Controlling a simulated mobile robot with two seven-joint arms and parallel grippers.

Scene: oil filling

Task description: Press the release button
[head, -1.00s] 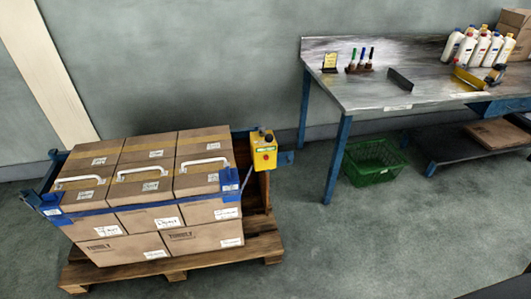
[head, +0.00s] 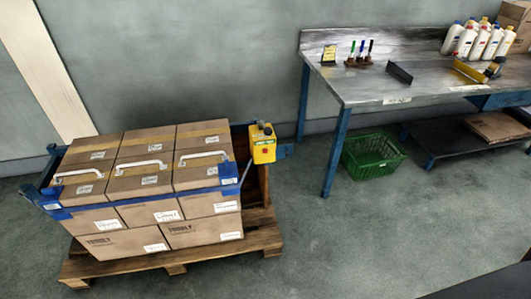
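A yellow control box (head: 263,144) is fixed at the right end of the blue frame around the stacked cartons. It has a dark knob on top and a small red button (head: 265,151) on its front face. The lettering on its label is too small to read. Neither of my grippers shows in the head view.
Cartons (head: 190,235) with white handles stand on a wooden pallet (head: 215,259), held by a blue frame (head: 52,205). A workbench (head: 385,95) with markers and white bottles (head: 467,40) stands at the right. A green basket (head: 372,160) sits beneath it.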

